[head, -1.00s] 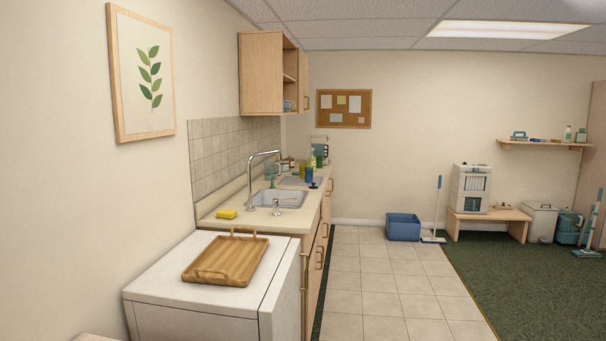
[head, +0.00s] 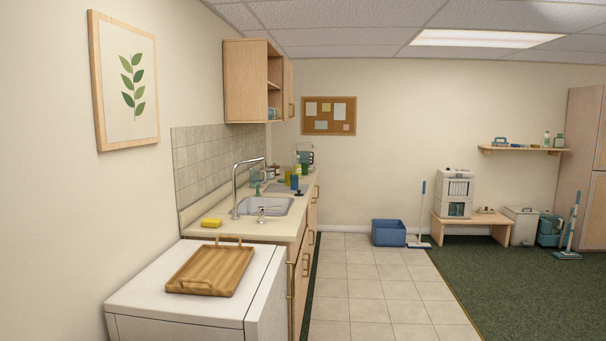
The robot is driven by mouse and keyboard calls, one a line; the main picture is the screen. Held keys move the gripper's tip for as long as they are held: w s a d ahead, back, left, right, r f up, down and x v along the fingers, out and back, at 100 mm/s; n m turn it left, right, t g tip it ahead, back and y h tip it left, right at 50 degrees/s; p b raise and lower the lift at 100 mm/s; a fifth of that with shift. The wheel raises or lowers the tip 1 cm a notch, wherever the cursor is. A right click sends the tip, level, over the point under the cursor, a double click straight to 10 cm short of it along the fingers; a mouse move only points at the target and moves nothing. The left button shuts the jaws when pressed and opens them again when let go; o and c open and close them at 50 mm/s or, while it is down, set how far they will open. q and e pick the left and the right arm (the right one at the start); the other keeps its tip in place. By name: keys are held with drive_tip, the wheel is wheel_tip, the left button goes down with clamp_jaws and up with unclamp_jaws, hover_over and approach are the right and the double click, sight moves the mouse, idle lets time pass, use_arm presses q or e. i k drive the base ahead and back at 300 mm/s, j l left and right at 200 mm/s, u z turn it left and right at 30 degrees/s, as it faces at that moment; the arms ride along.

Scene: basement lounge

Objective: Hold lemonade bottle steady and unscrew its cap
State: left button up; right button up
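Several small bottles and cups stand together at the far end of the kitchen counter (head: 190,227), beyond the sink. Neither of my grippers is in view.
A white appliance (head: 150,296) with a wooden tray (head: 210,268) on top stands at the near left. The sink (head: 265,206) and a yellow sponge (head: 211,222) are on the counter. The tiled floor (head: 350,290) is clear; a blue bin (head: 388,233) and mop (head: 421,215) stand at the back.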

sight(297, 165)
drive_tip(key=i+l+z, duration=0.1)
drive_tip(key=i+z, duration=0.4)
drive_tip(key=i, duration=2.7)
drive_tip(key=i+u, duration=0.1)
drive_tip(key=i, duration=0.9)
drive_tip(key=i+l, duration=0.1)
drive_tip(key=i, duration=0.95)
drive_tip(key=i+l, duration=0.1)
drive_tip(key=i, duration=0.95)
drive_tip(key=j+u, duration=0.05)
